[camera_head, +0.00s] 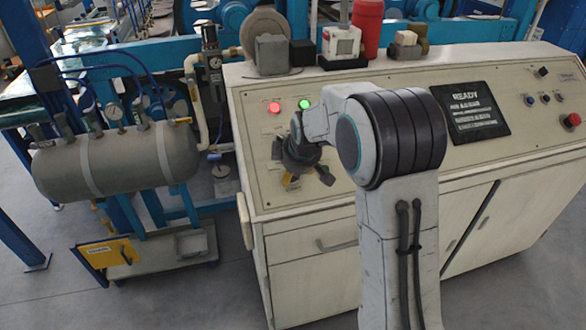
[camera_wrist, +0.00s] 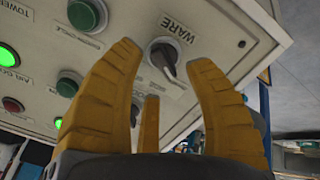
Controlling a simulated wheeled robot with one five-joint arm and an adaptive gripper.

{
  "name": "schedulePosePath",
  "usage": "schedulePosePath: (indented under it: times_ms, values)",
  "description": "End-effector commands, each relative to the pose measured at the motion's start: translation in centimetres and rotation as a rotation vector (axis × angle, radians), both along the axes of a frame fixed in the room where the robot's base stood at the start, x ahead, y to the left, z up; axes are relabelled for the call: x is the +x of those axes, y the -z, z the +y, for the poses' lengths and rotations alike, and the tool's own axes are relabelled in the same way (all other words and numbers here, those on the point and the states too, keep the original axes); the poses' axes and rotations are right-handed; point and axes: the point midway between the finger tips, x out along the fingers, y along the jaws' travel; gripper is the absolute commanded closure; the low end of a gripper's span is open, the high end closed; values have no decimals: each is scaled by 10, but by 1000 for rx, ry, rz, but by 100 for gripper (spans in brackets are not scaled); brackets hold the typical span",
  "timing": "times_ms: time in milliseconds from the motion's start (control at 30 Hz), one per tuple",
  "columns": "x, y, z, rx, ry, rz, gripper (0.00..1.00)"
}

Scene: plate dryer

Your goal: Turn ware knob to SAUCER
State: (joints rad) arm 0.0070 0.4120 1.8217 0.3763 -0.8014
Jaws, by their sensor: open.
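The ware knob (camera_wrist: 163,56) is a round dark-rimmed dial with a grey bar handle on the cream console panel. In the wrist view it sits beneath the printed word WARE, which appears tilted. The bar slants towards the lower right of that view, and a small label near its end is not readable. My gripper (camera_wrist: 162,62) is open, with yellow fingers on either side of the knob in the picture and a third finger below. I cannot tell whether any finger touches the knob. In the head view my gripper (camera_head: 306,178) is over the panel's left part.
Green and red lamps and buttons (camera_wrist: 88,14) lie left of the knob in the wrist view. The console also carries a dark READY screen (camera_head: 471,112) and a red button (camera_head: 572,120) at right. A grey tank (camera_head: 115,160) stands left of the console.

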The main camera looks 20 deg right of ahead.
Motion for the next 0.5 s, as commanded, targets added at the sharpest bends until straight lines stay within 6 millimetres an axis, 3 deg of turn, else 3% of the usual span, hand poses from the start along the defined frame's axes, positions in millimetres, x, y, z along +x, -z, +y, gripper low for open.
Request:
schedulePosePath:
  times_ms: [200, 500]
  values:
    - [10, 19, 0, 0, 0, 3, 52]
    - [16, 29, 0, 1, 1, 0, 52]
